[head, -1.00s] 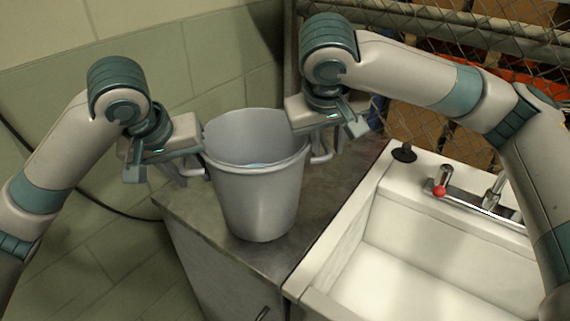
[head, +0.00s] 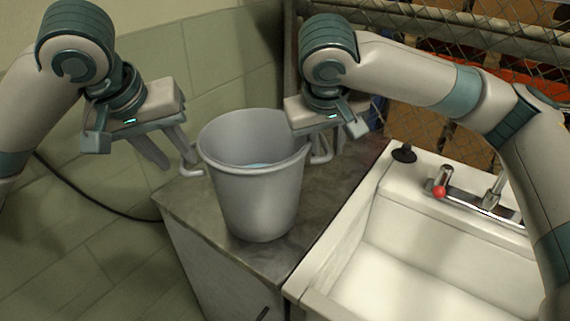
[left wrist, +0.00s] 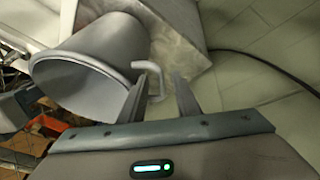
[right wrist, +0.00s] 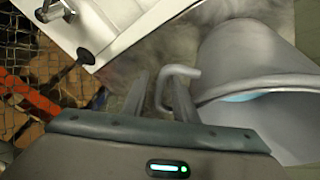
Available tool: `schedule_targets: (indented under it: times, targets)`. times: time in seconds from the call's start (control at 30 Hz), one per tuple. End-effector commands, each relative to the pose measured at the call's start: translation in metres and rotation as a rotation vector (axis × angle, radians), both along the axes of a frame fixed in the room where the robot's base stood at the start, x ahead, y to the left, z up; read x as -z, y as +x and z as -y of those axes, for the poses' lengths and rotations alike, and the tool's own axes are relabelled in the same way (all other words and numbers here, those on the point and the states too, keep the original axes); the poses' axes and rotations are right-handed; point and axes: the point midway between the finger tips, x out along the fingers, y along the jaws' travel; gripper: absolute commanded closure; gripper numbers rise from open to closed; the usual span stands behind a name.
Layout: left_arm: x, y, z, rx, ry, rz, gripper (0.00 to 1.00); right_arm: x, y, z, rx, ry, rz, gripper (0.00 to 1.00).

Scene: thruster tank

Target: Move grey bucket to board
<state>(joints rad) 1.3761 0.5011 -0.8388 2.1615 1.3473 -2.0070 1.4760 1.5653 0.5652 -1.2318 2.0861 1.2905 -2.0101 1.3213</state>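The grey bucket (head: 262,195) stands on the dark grey counter (head: 182,205), with some bluish content inside. My left gripper (head: 168,152) is open, left of the bucket, its fingers close to the left handle (head: 191,172). The left wrist view shows that handle (left wrist: 151,82) between the spread fingertips, apparently without contact. My right gripper (head: 328,145) is at the right handle (head: 321,157). In the right wrist view the fingers (right wrist: 159,92) are apart, with the handle (right wrist: 180,73) at their tips; contact is unclear. I cannot tell which surface is the board.
A white sink (head: 350,250) with a red-knobbed tap (head: 439,190) adjoins the counter on the right. A black plug (head: 404,153) sits on its rim. A wire fence (head: 470,45) stands behind.

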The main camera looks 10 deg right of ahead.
Motion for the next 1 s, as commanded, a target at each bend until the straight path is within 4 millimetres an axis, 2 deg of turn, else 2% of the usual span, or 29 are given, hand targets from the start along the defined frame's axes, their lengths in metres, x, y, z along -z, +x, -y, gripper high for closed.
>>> schedule_targets:
  times: [0.37, 0.57, 0.77, 1.0]
  targets:
    - [-0.001, 0.000, 0.000, 0.000, 0.000, 0.000, 0.71, 0.000, 0.000, -0.001, -0.002, 0.001, 0.001, 0.71]
    - [-0.001, 0.000, 0.000, 0.000, 0.000, 0.000, 0.71, -0.007, -0.003, -0.002, -0.003, 0.001, 0.001, 0.71]
    - [-0.001, 0.000, 0.000, 0.000, 0.000, 0.000, 0.71, -0.026, -0.010, -0.006, -0.002, 0.001, 0.005, 0.71]
    - [-0.001, 0.000, 0.000, 0.000, 0.000, 0.000, 0.71, -0.062, -0.025, -0.012, -0.002, 0.001, 0.005, 0.71]
